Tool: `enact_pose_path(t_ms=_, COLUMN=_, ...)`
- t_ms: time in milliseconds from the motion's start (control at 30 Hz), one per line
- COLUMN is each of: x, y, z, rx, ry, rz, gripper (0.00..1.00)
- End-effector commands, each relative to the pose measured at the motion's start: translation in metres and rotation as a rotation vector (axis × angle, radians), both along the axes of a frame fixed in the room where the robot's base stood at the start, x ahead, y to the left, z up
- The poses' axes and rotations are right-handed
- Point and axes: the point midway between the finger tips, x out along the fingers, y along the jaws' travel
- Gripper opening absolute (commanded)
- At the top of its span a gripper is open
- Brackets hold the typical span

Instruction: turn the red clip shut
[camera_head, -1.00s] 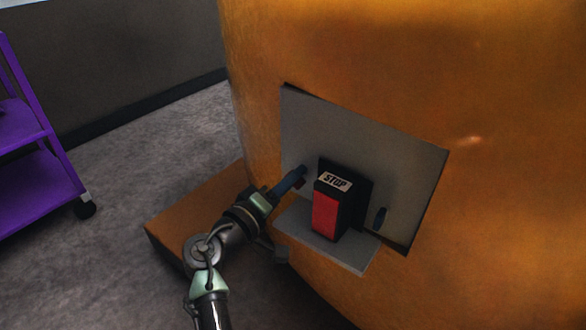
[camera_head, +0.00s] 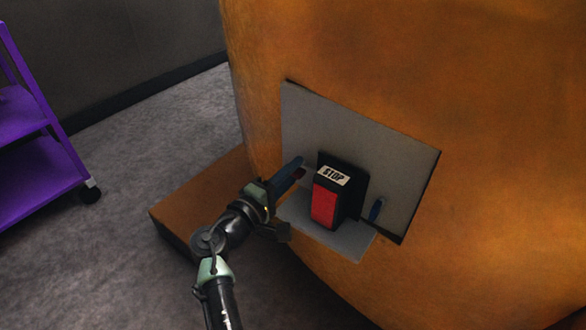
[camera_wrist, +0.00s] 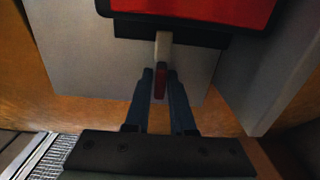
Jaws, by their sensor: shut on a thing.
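The red clip (camera_wrist: 160,82) is a small dark red tab on a pale stem below the black-framed red block in the wrist view. My gripper (camera_wrist: 161,76) has its two blue fingers on either side of the clip and is shut on it. In the head view the gripper (camera_head: 298,163) reaches the left side of the black STOP box (camera_head: 345,213). Only a dark red bit of the clip (camera_head: 299,174) shows there, beside the fingertips. The fingers hide most of it, so its exact angle is hard to tell.
The STOP box has a red front and stands on a grey ledge (camera_head: 345,243) before a grey plate (camera_head: 400,165) on a large orange casting (camera_head: 500,220).

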Motion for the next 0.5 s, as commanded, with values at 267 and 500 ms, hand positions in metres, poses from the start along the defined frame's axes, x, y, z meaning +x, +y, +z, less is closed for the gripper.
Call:
enact_pose_path(t_ms=267, x=-0.0004, y=-0.0001, z=-0.0010, rx=-0.005, ry=0.004, rz=-0.001, gripper=0.00)
enact_pose_path(t_ms=500, x=-0.0003, y=-0.0001, z=-0.0008, rx=-0.003, ry=0.002, rz=-0.001, gripper=0.45)
